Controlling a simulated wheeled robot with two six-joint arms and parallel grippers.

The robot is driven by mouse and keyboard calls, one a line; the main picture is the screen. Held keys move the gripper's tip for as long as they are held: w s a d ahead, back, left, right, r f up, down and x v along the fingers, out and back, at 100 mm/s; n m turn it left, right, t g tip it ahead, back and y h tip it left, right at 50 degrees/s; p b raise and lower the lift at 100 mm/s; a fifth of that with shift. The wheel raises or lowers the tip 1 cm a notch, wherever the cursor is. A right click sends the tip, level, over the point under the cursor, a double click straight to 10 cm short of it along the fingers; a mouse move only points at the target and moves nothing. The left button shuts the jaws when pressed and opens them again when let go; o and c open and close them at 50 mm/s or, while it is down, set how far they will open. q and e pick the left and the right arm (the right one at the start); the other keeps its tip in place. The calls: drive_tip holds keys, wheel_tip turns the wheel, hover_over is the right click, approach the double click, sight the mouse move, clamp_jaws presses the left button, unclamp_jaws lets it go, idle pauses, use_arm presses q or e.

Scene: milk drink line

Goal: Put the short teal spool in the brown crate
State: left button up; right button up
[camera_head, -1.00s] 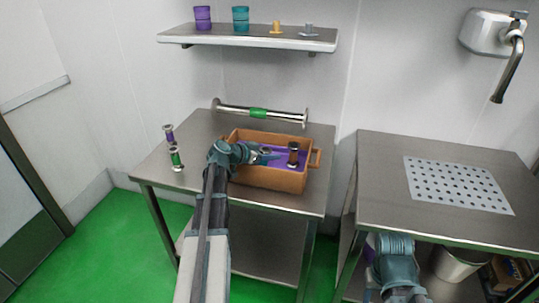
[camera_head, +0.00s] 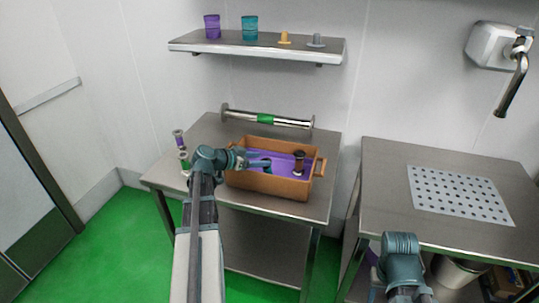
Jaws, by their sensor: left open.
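The brown crate (camera_head: 268,186) stands on the left steel table, with a purple inside. My left gripper (camera_head: 263,160) is open and reaches over the crate's left part from the left. A small dark teal shape (camera_head: 267,168) shows inside the crate at the fingertips. It looks like the short teal spool, but it is partly hidden and hard to tell from the teal fingers. A brown spool (camera_head: 299,163) stands upright in the crate's right part. My right gripper is not in view; only part of my right arm shows at the bottom.
A purple spool (camera_head: 179,140) and a green spool (camera_head: 184,162) stand at the table's left edge. A wall shelf (camera_head: 260,48) holds cups and small pegs. The right table (camera_head: 395,190) is largely clear.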

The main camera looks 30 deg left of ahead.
use_arm(q)
drive_tip(key=shift+p+v, duration=0.4)
drive_tip(key=shift+v, duration=1.2)
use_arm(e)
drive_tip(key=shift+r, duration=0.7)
use_arm(q)
drive_tip(key=shift+s+a, duration=0.1)
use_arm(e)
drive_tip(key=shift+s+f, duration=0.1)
